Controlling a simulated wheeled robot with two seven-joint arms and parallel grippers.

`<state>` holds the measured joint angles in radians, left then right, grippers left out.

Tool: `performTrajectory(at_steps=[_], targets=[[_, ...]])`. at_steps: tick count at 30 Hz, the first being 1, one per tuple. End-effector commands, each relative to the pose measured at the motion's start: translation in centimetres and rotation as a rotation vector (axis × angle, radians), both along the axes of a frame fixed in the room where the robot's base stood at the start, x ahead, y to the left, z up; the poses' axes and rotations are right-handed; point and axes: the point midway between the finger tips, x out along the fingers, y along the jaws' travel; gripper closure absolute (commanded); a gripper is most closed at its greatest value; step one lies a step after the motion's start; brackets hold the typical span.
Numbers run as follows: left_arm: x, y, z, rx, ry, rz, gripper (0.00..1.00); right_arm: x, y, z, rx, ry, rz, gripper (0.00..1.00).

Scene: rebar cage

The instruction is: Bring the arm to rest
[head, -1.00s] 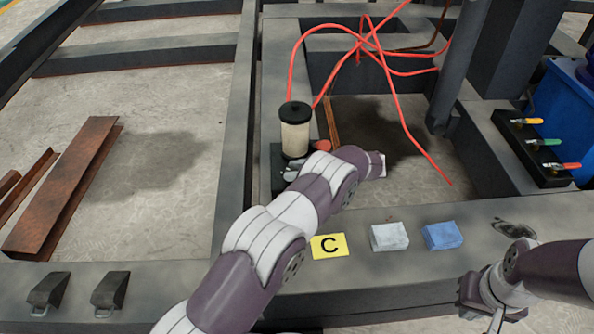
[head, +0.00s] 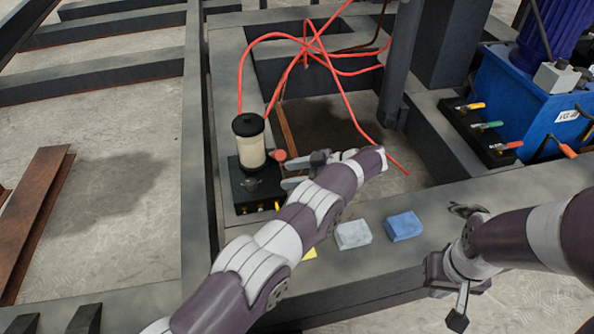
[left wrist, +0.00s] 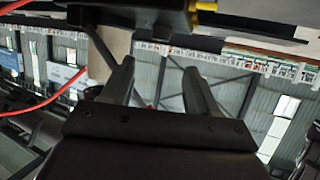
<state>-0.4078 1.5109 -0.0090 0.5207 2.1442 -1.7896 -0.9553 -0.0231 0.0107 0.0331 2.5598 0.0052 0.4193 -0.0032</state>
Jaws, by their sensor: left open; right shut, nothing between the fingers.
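My left arm comes in from the lower left. Its gripper (head: 297,171) is open and empty, just right of a black box unit (head: 243,198) that carries a clear, black-capped reservoir (head: 251,153). In the left wrist view the two fingers (left wrist: 158,75) stand apart with nothing between them; a dark block with a yellow fitting (left wrist: 203,8) shows beyond. My right gripper (head: 457,318) is shut and empty at the lower right, in front of the dark beam. Parts of the right gripper are hidden behind its own wrist.
A grey block (head: 353,235) and a blue block (head: 404,226) lie on the front beam, right of a partly covered yellow card (head: 310,254). Red hoses (head: 352,100) loop behind the left gripper. A valve block (head: 485,130) and blue tank (head: 540,105) stand right.

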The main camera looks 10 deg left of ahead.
Motion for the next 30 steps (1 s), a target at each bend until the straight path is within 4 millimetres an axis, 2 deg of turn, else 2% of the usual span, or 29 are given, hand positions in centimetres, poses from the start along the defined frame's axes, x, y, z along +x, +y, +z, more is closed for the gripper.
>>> performTrajectory(at_steps=[4,17,20,23,25,27,28,30], targets=[[0.0,-1.1,0.3,-0.001,0.0,0.001,0.4,0.0,0.0,-0.3,0.0,0.001,0.0,1.0],[0.0,-1.2,0.4,0.0,0.001,0.001,0.4,0.0,0.0,-0.3,0.0,0.001,0.0,1.0],[0.5,-1.2,0.1,-0.012,-0.047,-0.004,0.4,0.0,0.0,-0.3,0.0,0.001,0.0,1.0],[4.2,-1.3,-0.7,-0.022,-0.209,-0.143,0.4,0.0,0.0,-0.3,0.0,0.001,0.0,1.0],[7.7,-1.8,-2.4,-0.004,-0.293,-0.357,0.4,0.0,0.0,-0.3,0.0,0.0,0.0,1.0],[11.6,-3.7,-2.1,-0.037,-0.351,-0.635,0.4,0.0,0.0,0.0,0.0,0.001,0.0,1.0],[12.9,-4.8,-1.6,-0.071,-0.357,-0.758,0.4,0.0,0.0,0.3,0.0,0.001,0.0,1.0],[14.2,-7.6,-0.7,-0.191,-0.307,-1.03,0.4,0.0,0.0,1.1,0.0,0.001,0.0,1.0]])
